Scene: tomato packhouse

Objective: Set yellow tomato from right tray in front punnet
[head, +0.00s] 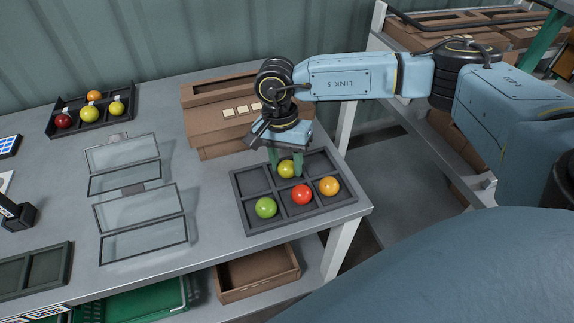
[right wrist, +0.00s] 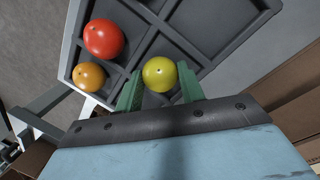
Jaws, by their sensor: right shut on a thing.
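The right tray (head: 238,208) is a dark, divided tray near the table's right edge; it also shows in the right wrist view (right wrist: 208,20). My right gripper (head: 287,172) reaches down over its back middle compartment. Its green fingers are shut on the yellow tomato (head: 286,168), which sits between them in the right wrist view (right wrist: 160,74). Whether the tomato still touches the tray floor, I cannot tell. The front punnet (head: 143,240) is a clear, dark-edged box with its lid open, left of the tray; it looks empty. My left gripper is not in view.
The tray also holds a green tomato (head: 265,207), a red tomato (head: 302,194) and an orange tomato (head: 329,186). A second clear punnet (head: 124,177) stands behind the front one. A cardboard box (head: 200,134) stands behind the tray. Another tray (head: 57,130) with tomatoes is at the back left.

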